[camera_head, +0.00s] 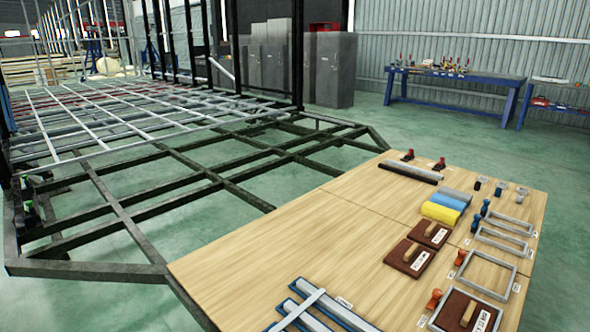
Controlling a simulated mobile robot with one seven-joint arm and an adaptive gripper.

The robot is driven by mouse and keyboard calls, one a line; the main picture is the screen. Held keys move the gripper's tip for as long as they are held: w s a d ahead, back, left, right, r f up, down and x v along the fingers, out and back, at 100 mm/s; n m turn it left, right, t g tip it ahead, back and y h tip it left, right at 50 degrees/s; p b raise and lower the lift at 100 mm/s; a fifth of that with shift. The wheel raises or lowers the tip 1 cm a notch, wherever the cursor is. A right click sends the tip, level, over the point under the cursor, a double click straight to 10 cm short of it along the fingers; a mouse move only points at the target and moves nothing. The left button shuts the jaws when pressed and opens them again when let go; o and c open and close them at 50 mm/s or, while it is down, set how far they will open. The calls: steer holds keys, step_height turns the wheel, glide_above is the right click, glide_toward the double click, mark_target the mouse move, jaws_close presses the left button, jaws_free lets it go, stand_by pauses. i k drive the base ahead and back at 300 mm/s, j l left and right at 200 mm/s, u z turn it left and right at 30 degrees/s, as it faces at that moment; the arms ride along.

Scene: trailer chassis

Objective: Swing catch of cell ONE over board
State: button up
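A light wooden worktop (300,245) fills the lower right and carries the small parts. Grey rectangular frames lie along its right side. The nearest frame (487,301) has a brown board (455,303) with a wooden handle lying inside it. An orange-red catch-like knob (435,299) stands just left of that frame. The larger frame (485,276) behind it is empty, with another orange-red knob (461,257) at its left. Two more brown boards (407,258) (430,235) lie left of the frames. White labels are too small to read, so I cannot tell which cell is ONE. My gripper is not in view.
Blue-and-grey bars (320,310) lie at the front. Yellow, blue and grey rolls or blocks (440,212) and a dark bar (408,174) lie farther back. Blue knobs (475,224) stand beside smaller frames. The dark chassis frame (90,268) adjoins the worktop's left side. The worktop's left part is bare.

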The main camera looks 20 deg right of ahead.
mark_target(437, 294)
steer(key=z, duration=1.45)
steer(key=i+j, duration=0.15)
steer(key=j, duration=0.2)
steer(key=i+j+z, duration=0.1)
steer(key=j, duration=0.3)
steer(key=i+j+z, duration=0.1)
steer(key=j, duration=0.3)
steer(key=i+j, duration=0.15)
steer(key=j, duration=0.2)
